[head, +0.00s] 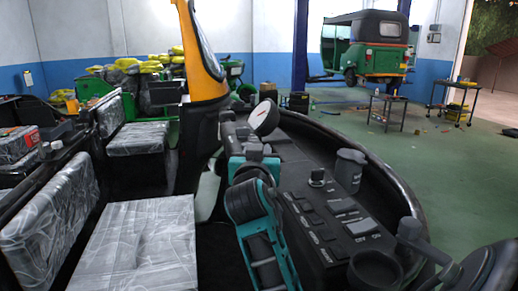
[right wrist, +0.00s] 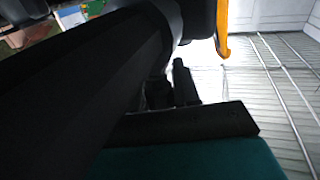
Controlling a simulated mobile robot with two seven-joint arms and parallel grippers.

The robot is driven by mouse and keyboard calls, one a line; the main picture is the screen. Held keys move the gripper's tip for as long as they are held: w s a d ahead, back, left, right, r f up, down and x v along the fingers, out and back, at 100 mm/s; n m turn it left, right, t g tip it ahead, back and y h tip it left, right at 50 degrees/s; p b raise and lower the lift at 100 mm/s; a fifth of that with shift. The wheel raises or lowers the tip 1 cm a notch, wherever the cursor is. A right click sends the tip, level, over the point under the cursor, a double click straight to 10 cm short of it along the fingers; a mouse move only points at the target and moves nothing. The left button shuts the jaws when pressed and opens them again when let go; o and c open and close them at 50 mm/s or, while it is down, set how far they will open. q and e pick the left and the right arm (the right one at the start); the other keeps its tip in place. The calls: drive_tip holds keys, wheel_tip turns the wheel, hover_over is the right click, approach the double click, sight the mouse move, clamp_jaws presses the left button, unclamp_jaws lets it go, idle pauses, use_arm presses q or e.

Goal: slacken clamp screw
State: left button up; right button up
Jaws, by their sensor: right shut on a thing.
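My right arm rises through the middle of the head view, teal and black. Its gripper (head: 232,128) is at the top end, beside the black base of the yellow-edged pillar (head: 205,60). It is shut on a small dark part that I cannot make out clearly. In the right wrist view, dark finger-like pieces (right wrist: 180,85) show beyond a black bar and a teal surface. I cannot pick out the clamp screw in either view. My left gripper is not in view.
Clear-wrapped seats (head: 130,240) fill the left. A black panel with switches (head: 330,215) and a grey cup-like container (head: 349,170) are on the right. A green rickshaw (head: 370,48) stands raised at the back near a small table (head: 388,108). The green floor between is mostly open.

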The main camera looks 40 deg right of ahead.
drive_tip(key=o, duration=1)
drive_tip(key=shift+c, duration=0.2)
